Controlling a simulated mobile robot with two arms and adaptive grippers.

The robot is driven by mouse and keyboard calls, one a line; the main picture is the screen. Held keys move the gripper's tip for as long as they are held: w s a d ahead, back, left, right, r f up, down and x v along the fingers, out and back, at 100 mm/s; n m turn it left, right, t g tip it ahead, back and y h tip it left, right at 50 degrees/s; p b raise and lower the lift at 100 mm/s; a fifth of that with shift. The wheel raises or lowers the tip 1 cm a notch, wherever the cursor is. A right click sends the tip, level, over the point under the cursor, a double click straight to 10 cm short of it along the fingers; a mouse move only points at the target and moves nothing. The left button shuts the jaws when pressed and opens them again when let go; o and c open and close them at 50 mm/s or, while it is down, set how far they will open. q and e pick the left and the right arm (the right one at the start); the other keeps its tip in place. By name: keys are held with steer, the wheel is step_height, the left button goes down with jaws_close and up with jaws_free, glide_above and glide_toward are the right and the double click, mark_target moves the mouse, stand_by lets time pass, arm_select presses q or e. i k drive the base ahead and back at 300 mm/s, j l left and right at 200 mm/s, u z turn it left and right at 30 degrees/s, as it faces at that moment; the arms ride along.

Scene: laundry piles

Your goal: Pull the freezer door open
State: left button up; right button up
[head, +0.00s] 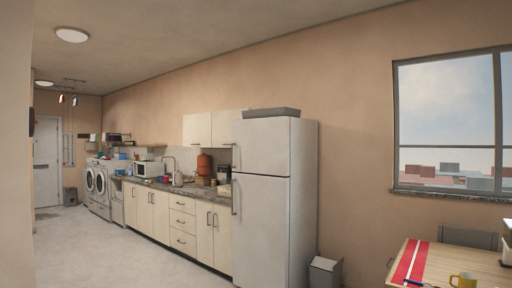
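A tall white fridge-freezer (262,203) stands at the right end of the kitchen counter in the head view. Its smaller upper door (261,147) and larger lower door (260,232) both look shut. Vertical handles (235,196) run along the left edges of the doors. The frame does not show which door is the freezer's. Neither of my grippers is in view.
A grey tray (271,112) lies on top of the fridge. A bin (325,271) stands to its right, and a wooden table (440,264) with a yellow mug (463,281) is at the lower right. The floor (110,250) left of the fridge is clear.

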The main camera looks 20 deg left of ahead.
mark_target(259, 146)
steer(key=i+z, duration=0.3)
steer(key=i, duration=0.45)
steer(key=i+u, duration=0.2)
steer(key=i, duration=0.3)
steer(key=i+u, duration=0.2)
steer(key=i, duration=0.25)
steer(key=i+l+u, duration=0.15)
steer(key=i, duration=0.3)
steer(key=i+l+u, duration=0.2)
steer(key=i, duration=0.25)
steer(key=i+j+u, duration=0.2)
steer(key=i+u, duration=0.55)
steer(key=i, duration=0.3)
steer(key=i+l+u, duration=0.1)
steer(key=i+u, duration=0.3)
steer(key=i+l+u, duration=0.4)
steer(key=i, duration=0.2)
steer(key=i+j+z, duration=0.15)
steer(key=i, duration=0.3)
steer(key=i+j+z, duration=0.1)
steer(key=i, duration=0.35)
steer(key=i+j+z, duration=0.15)
steer(key=i+j, duration=0.2)
steer(key=i+j+z, duration=0.1)
steer(key=i+j, duration=0.15)
steer(key=i, duration=0.25)
